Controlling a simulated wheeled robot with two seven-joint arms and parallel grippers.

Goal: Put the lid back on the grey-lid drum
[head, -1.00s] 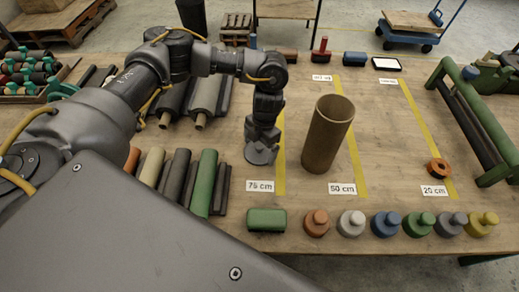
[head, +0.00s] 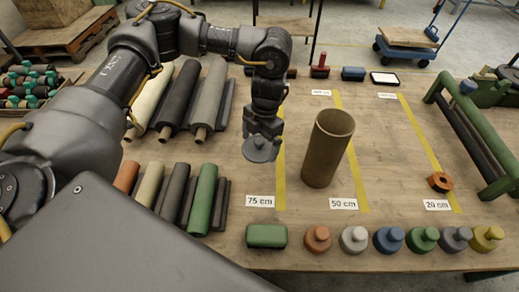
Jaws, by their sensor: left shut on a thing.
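A tall brown drum (head: 327,150) stands upright on the table with its top open. My left gripper (head: 262,137) points down to the left of the drum and is shut on a round grey lid (head: 260,150). The lid hangs below the fingers, apart from the drum, at about the height of its middle in the picture. The fingers partly hide the lid's top. My right gripper is not in view.
A row of coloured knobbed pieces (head: 388,239) and a green block (head: 266,236) line the table's front edge. Sheet rolls (head: 201,198) lie at left. The table between drum and ring is clear.

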